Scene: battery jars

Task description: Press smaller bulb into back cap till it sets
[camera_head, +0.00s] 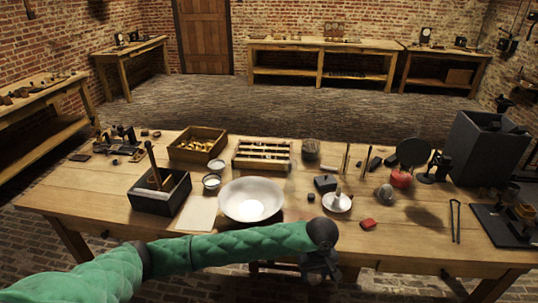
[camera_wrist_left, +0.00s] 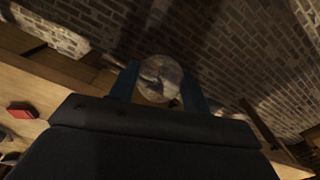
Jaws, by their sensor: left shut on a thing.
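My left gripper (camera_head: 318,270) hangs past the near edge of the table, at the end of the green-sleeved arm. In the left wrist view its two fingers (camera_wrist_left: 162,85) are shut on a round, clear glass bulb (camera_wrist_left: 160,72). The bulb's far side and any base are hard to make out. In the head view the gripper body hides the bulb. I cannot pick out the back cap with certainty. My right gripper is not in view.
A wide white bowl (camera_head: 232,206) stands near the front edge, beside a pale sheet (camera_head: 196,214). A white saucer (camera_head: 345,206) and a red block (camera_head: 367,224) lie right of it. A black box (camera_head: 166,205) stands left; a large dark bin (camera_head: 478,155) stands right.

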